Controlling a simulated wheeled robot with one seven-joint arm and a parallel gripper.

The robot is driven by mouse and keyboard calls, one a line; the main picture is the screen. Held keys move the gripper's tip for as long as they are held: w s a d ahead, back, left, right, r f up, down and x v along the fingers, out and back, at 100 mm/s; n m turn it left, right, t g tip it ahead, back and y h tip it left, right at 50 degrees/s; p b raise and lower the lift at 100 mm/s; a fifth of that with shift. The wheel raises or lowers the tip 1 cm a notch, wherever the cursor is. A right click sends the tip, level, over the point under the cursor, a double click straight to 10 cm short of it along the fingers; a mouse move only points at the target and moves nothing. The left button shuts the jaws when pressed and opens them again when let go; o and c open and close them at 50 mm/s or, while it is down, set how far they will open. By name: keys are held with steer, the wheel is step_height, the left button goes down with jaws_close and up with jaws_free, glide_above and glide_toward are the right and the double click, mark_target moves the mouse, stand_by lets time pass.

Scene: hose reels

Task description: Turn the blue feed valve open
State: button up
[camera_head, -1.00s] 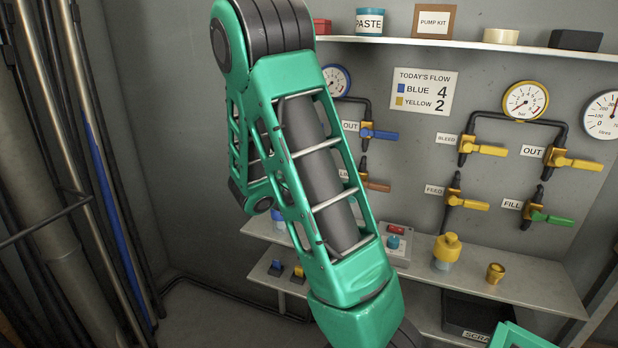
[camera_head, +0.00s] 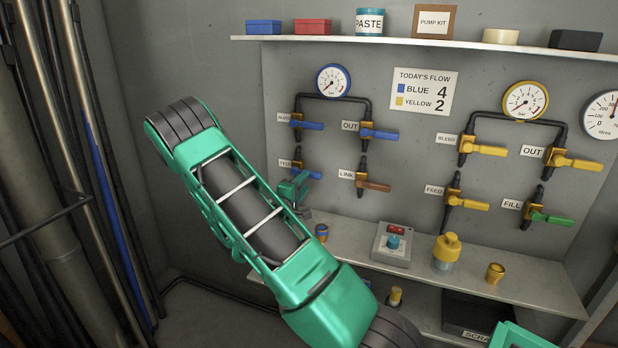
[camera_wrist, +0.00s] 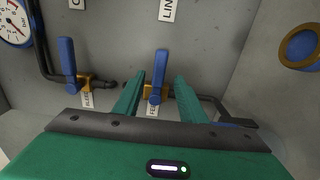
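The blue feed valve (camera_head: 312,174) is on the wall panel at the left, under the blue bleed valve. Its blue handle points right in the head view, across the line of its pipe. In the wrist view the handle (camera_wrist: 160,66) stands between the two green fingers, above the brass body and the partly hidden FEED label (camera_wrist: 152,111). My gripper (camera_wrist: 160,82) is open, with a gap visible on each side of the handle. In the head view my gripper (camera_head: 298,188) is at the valve and partly covers it.
The blue bleed valve (camera_wrist: 67,62) is left of my fingers in the wrist view. The brown link valve (camera_head: 374,186) is to the right in the head view. A blue-and-brass cup (camera_head: 321,233) and a grey button box (camera_head: 391,244) stand on the shelf below.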

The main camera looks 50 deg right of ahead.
mark_target(310, 176)
steer(key=x, duration=0.7)
steer(key=shift+d, duration=0.3)
jaws_close()
